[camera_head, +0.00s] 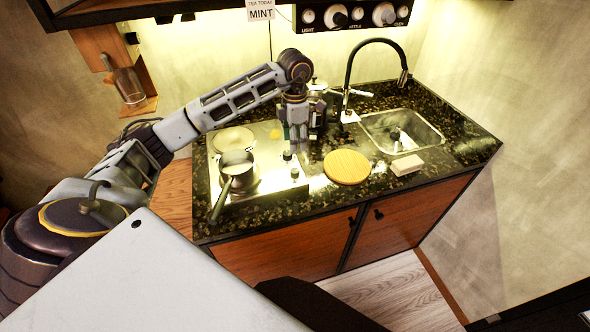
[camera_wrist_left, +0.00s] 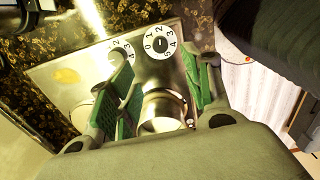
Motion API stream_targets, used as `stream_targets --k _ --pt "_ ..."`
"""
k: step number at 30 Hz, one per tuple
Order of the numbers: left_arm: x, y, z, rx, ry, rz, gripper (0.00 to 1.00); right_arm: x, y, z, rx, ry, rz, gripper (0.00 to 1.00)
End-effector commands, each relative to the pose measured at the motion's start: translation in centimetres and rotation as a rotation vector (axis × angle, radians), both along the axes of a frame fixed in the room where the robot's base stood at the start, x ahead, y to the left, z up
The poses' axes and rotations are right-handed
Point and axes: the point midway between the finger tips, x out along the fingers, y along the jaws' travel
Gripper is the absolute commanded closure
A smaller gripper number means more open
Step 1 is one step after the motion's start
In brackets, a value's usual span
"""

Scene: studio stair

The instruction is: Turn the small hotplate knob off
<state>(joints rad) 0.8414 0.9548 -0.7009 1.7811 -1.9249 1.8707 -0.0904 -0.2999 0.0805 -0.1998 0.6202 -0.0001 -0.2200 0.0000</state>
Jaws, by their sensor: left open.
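The steel hotplate (camera_head: 262,182) is set in the dark speckled counter, with two knobs on its right side. One knob (camera_head: 287,156) is just below my left gripper (camera_head: 294,146), and the other knob (camera_head: 294,173) is nearer the front. In the left wrist view, one white numbered dial (camera_wrist_left: 161,43) with a dark centre shows beyond the gap of my left gripper (camera_wrist_left: 165,68). The other dial (camera_wrist_left: 123,48) is partly hidden by a finger. The green-padded fingers are spread and empty. I cannot tell which knob is the small one. My right gripper is out of view.
A pot (camera_head: 237,163) stands on the hotplate with its handle toward the front left; a bare round plate (camera_head: 233,139) is behind it. A round wooden board (camera_head: 346,167), a pale block (camera_head: 407,165) and a sink (camera_head: 400,131) with a tall black tap lie to the right.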

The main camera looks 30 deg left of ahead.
Motion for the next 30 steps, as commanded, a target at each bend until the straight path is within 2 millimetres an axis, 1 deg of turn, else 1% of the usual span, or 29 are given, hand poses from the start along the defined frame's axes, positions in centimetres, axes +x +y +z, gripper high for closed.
stream_targets --k 5,11,20,30 --pt "0.0 0.0 -0.7 -0.001 0.001 0.0 0.51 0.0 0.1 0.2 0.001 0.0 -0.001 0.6" --pt "0.0 0.0 -2.3 -0.001 0.002 0.0 0.51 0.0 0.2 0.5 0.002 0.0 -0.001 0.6" --pt "0.0 0.0 -5.9 -0.001 0.002 0.0 0.51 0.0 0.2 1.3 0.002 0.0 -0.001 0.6" --pt "-0.1 0.0 -10.3 -0.002 0.003 0.001 0.51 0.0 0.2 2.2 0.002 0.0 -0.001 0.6"
